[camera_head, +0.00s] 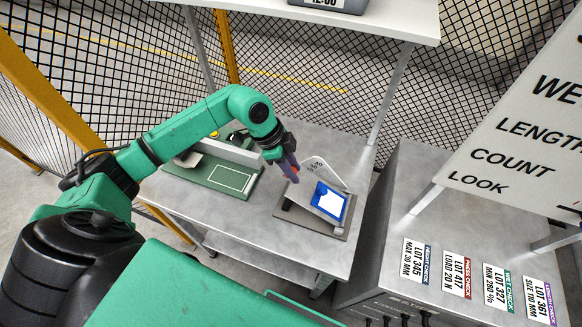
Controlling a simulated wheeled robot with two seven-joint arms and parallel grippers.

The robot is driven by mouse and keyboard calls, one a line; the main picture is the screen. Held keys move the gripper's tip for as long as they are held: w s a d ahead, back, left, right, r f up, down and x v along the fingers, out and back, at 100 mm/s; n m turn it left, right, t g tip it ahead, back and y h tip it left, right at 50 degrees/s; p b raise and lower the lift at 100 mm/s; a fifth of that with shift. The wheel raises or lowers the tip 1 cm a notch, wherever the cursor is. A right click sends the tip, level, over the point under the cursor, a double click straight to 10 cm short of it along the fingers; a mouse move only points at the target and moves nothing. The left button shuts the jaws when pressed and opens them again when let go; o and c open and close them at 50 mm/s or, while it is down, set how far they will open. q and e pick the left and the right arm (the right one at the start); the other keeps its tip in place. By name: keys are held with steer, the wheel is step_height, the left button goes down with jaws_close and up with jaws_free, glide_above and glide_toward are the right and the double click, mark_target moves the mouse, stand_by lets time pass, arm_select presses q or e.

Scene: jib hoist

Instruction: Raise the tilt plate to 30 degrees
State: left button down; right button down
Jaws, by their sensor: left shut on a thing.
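The tilt plate (309,193) is a grey plate on a dark base (285,213) on the grey metal table. It stands tilted, with a blue-framed white panel (329,200) on its right part. Scale markings show near its upper edge, too small to read. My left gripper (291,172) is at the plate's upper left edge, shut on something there. The gripped part is mostly hidden by the fingers; a small orange-red bit shows beside them. My right gripper is not in the view.
A green fixture (213,174) with a grey bar stands left of the plate. Lot cards (454,277) lie on the bench at right. A white sign board (520,130) rises at right. A shelf (390,18) stands behind. Mesh fencing encloses the back.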

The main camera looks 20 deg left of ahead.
arm_select(q)
steer(key=shift+s+d, duration=0.1)
steer(key=shift+d, duration=0.05)
steer(key=c, duration=0.8)
jaws_free()
steer(key=shift+c, duration=0.2)
steer(key=shift+o, duration=1.1)
steer(key=shift+d, duration=0.2)
steer(key=shift+a+r, duration=0.15)
steer(key=shift+a, duration=0.05)
steer(key=b+v, duration=0.2)
steer(key=v, duration=1.2)
steer(key=shift+d+r+b, duration=0.15)
steer(key=shift+b, duration=0.2)
